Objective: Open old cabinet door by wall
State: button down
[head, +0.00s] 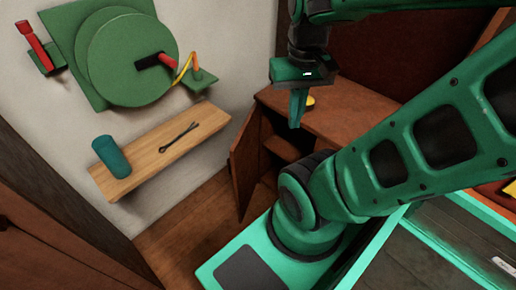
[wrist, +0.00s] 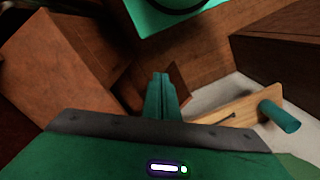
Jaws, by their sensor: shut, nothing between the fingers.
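The old wooden cabinet (head: 345,112) stands by the wall, in the middle of the head view. Its door (head: 243,165) stands open, swung out to the left, and the dark inside with a shelf shows beside it. My gripper (head: 296,124) points down, in front of the cabinet top as seen from the head. Its fingers (wrist: 161,76) are together and empty in the wrist view. The cabinet body (wrist: 55,65) fills the left of that view. Part of the door seems to show behind the fingers, but its contact with them cannot be told.
A wooden wall shelf (head: 205,122) holds a teal cylinder (head: 110,157) and a dark wrench-like tool (head: 179,137). A green round device (head: 125,58) with a red handle hangs above. A small yellow thing (head: 310,101) lies on the cabinet top. Bare floor (head: 185,230) lies left of the door.

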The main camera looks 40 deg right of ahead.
aim_at(244, 150)
jog(key=z, duration=0.85)
jog(key=k, duration=1.7)
jog(key=u, duration=0.7)
jog(key=i, duration=0.95)
